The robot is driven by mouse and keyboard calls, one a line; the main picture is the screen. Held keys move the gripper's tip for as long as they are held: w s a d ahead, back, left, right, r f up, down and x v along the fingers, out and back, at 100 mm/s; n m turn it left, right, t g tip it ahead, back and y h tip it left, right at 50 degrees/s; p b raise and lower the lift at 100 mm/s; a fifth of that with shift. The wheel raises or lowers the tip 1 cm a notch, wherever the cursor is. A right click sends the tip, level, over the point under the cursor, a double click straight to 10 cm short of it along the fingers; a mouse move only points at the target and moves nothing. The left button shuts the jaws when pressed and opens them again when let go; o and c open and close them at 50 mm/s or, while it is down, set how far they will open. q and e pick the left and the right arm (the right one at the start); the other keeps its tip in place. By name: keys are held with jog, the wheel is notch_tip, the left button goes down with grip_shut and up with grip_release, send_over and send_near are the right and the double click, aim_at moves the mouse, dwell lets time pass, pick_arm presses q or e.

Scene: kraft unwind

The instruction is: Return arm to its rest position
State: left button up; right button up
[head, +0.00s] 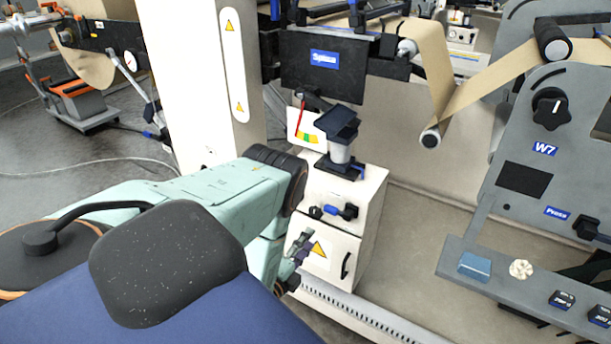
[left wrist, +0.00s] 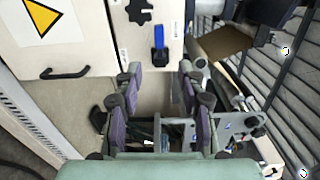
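My left arm, pale teal with dark joints, comes in from the left in the head view and bends down at its elbow. My left gripper (head: 299,250) hangs in front of the white cabinet (head: 365,205), partly hidden behind the arm. In the left wrist view the two purple-padded fingers of the left gripper (left wrist: 160,88) stand well apart, with nothing between them. It is open and empty. I cannot tell whether it touches the cabinet. My right gripper is in neither view.
The cabinet has a black door handle (head: 346,265) and a blue-tipped valve lever (head: 347,211). A dark cup-like device (head: 340,125) stands on top. At right is a grey W7 panel (head: 525,150) with a ledge holding small items. Floor between cabinet and panel is clear.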

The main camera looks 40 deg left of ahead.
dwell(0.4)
pick_arm(q)
jog(key=s+d+f+n+g+h, duration=0.1)
jog(key=s+d+f+n+g, duration=0.35)
jog(key=s+f+n, duration=0.2)
jog(key=s+d+f+n+g+h, duration=0.2)
jog(key=s+d+f+n+g, duration=0.2)
jog(key=s+f+n+g, duration=0.3)
jog(key=s+d+r+n+g+h, duration=0.1)
jog(key=s+d+r+n+g, duration=0.1)
jog(key=s+d+r+g, duration=0.3)
jog(key=s+d+n+g, duration=0.1)
jog(key=s+d, duration=0.2)
jog(key=s, duration=0.5)
notch_tip(320, 180, up, 6)
jog(key=d, duration=0.2)
jog(key=shift+w+h, duration=0.3)
jog(key=shift+w, duration=0.05)
